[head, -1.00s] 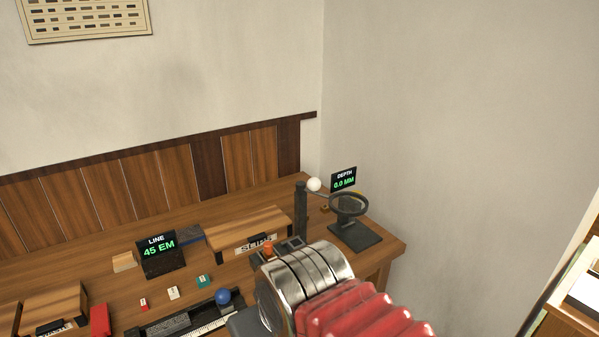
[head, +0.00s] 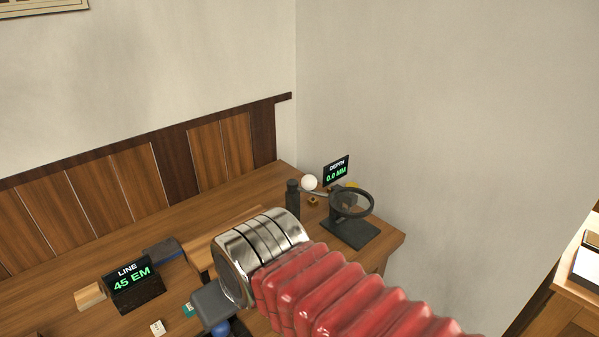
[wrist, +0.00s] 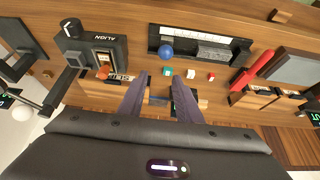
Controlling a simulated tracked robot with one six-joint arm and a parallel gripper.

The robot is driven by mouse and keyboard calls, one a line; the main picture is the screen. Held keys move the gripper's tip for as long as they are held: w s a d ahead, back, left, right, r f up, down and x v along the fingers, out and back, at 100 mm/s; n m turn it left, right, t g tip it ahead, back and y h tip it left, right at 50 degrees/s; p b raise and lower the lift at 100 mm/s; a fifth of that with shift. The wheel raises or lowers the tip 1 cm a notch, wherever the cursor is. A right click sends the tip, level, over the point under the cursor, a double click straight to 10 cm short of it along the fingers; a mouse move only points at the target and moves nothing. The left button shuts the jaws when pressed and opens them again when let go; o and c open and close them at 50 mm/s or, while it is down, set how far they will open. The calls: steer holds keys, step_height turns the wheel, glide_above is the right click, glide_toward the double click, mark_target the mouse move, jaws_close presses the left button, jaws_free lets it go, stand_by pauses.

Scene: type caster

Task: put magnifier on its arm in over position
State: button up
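The magnifier is a dark ring (head: 351,203) at the back right of the desk in the head view, joined by a thin rod to a dark upright post (head: 293,200). A white ball knob (head: 309,182) is on the rod. The ring appears above or beside a dark square base (head: 350,234); I cannot tell which. In the wrist view the white ball (wrist: 22,114) is at the left edge, well left of my gripper. My gripper (wrist: 160,88) is open and empty above the desk, its two dark fingers apart. My arm hides its fingertips in the head view.
A DEPTH display (head: 336,169) reads 0.0 MM behind the ring. A LINE display (head: 132,286) reads 45 EM. The wrist view shows an ALIGN box (wrist: 100,52), a black tray (wrist: 200,46) with a blue ball (wrist: 166,50), small blocks and a red handle (wrist: 258,66). Walls close off the desk's corner.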

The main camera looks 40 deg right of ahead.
steer(key=shift+w, duration=0.1)
steer(key=shift+o, duration=1.4)
steer(key=shift+w+d+r, duration=0.15)
steer(key=shift+r, duration=0.05)
steer(key=shift+o, duration=1)
steer(key=w+d+r+m+g, duration=0.1)
steer(key=w+d+r+m, duration=0.5)
steer(key=d+r, duration=0.1)
steer(key=shift+w+d+r+h, duration=0.2)
steer(key=shift+d+r+h, duration=0.1)
steer(key=shift+r, duration=0.15)
step_height(320, 180, up, 9)
steer(key=m+g, duration=0.2)
steer(key=m, duration=1.1)
glide_above(310, 177)
steer(key=s, duration=0.3)
steer(key=shift+w+f, duration=0.15)
steer(key=shift+w, duration=0.05)
steer(key=shift+n, duration=0.3)
steer(key=shift+f, duration=0.1)
steer(key=x, duration=1.3)
steer(key=shift+s+a+f, duration=0.1)
steer(key=shift+a+f, duration=0.2)
steer(key=shift+f, duration=0.1)
